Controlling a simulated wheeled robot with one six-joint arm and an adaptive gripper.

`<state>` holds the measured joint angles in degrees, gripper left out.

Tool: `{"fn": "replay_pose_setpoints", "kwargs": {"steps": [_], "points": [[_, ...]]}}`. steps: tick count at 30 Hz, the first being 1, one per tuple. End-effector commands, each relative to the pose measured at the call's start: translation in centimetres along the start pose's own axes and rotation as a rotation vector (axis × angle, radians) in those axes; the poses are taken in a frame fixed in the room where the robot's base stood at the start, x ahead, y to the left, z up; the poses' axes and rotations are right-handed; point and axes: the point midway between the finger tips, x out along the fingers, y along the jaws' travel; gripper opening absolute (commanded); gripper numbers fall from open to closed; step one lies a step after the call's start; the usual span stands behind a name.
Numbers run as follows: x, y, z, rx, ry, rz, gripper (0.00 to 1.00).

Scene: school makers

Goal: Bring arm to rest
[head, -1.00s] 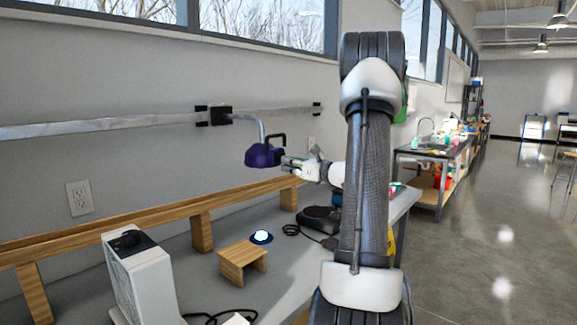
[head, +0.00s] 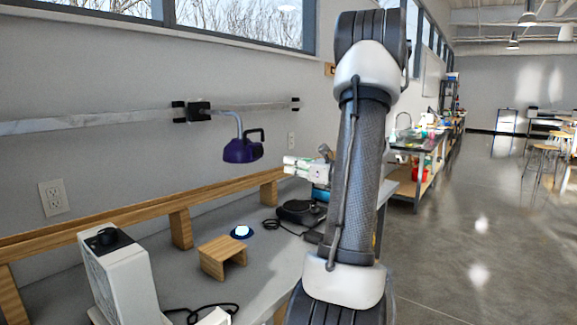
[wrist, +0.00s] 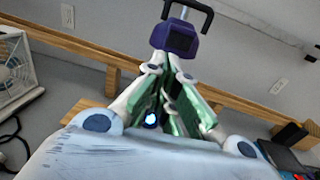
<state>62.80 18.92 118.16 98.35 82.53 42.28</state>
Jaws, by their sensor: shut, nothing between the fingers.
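My gripper (head: 288,166) is to the right of the hanging purple lamp-like object (head: 243,150) in the head view, with a gap between them. Its white end is partly hidden behind my raised arm. In the wrist view, the fingers of my gripper (wrist: 172,62) come together at the tips and hold nothing. The purple object (wrist: 176,38) is just beyond the fingertips there. It hangs from a bent rod with a black handle on top.
A grey bench (head: 183,272) carries a white machine (head: 122,280), a small wooden stand (head: 222,258), a glowing blue-rimmed disc (head: 241,232) and a black device (head: 300,212). A wooden rail (head: 130,215) runs along the wall.

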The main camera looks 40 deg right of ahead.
Motion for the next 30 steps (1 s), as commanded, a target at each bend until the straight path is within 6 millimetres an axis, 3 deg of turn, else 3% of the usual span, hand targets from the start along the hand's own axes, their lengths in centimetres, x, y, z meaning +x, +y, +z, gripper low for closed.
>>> {"fn": "replay_pose_setpoints", "kwargs": {"steps": [15, 17, 18, 22, 24, 30], "points": [[0.0, 0.0, 0.0, -0.017, 0.001, 0.0, 0.0], [0.0, -0.1, -0.5, -0.067, 0.02, -0.003, 0.0], [-0.4, 0.4, -1.7, -0.115, 0.066, 0.019, 0.0], [-3.0, 3.8, -6.8, -0.247, 0.242, 0.152, 0.0], [-5.3, 6.9, -8.9, -0.369, 0.356, 0.277, 0.0], [-11.6, 16.7, -11.4, -0.879, 0.6, 0.824, 0.0]]}}
